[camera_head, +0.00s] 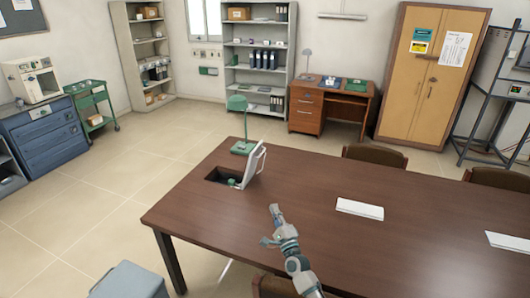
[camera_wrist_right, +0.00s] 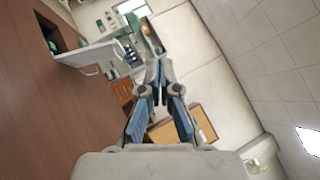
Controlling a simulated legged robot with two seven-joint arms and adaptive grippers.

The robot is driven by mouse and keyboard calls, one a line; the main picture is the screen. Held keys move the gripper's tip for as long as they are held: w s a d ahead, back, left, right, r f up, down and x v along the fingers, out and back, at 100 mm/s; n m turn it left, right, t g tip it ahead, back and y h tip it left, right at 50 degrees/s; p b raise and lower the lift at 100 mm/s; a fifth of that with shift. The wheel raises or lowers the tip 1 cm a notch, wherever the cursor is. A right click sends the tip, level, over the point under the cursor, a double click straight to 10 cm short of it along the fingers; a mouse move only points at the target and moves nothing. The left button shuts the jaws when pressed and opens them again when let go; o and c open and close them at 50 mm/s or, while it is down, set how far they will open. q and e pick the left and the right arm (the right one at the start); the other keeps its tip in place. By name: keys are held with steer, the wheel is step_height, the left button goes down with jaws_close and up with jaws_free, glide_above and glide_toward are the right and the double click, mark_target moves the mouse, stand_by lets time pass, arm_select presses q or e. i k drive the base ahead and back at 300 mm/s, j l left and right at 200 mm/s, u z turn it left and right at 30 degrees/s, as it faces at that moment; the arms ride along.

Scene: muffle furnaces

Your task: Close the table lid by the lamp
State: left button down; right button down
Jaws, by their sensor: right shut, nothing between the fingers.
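The table lid (camera_head: 254,165) is a pale panel standing raised, slightly tilted, at the right edge of a dark rectangular opening (camera_head: 222,175) in the brown table. It also shows in the right wrist view (camera_wrist_right: 90,54), beside the opening. The green lamp (camera_head: 238,105) stands on the table just behind the opening. My right gripper (camera_head: 275,211) is over the table, in front of and slightly right of the lid, apart from it. Its fingertips meet in the right wrist view (camera_wrist_right: 159,70), shut and empty. My left gripper is out of view.
The brown table (camera_head: 420,235) carries white flat items (camera_head: 360,209) to the right. Brown chairs (camera_head: 375,155) stand along its far side. A grey box (camera_head: 130,281) is at the lower left.

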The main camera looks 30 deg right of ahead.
mark_target(255, 155)
steer(key=i+l, duration=1)
steer(key=i, duration=0.15)
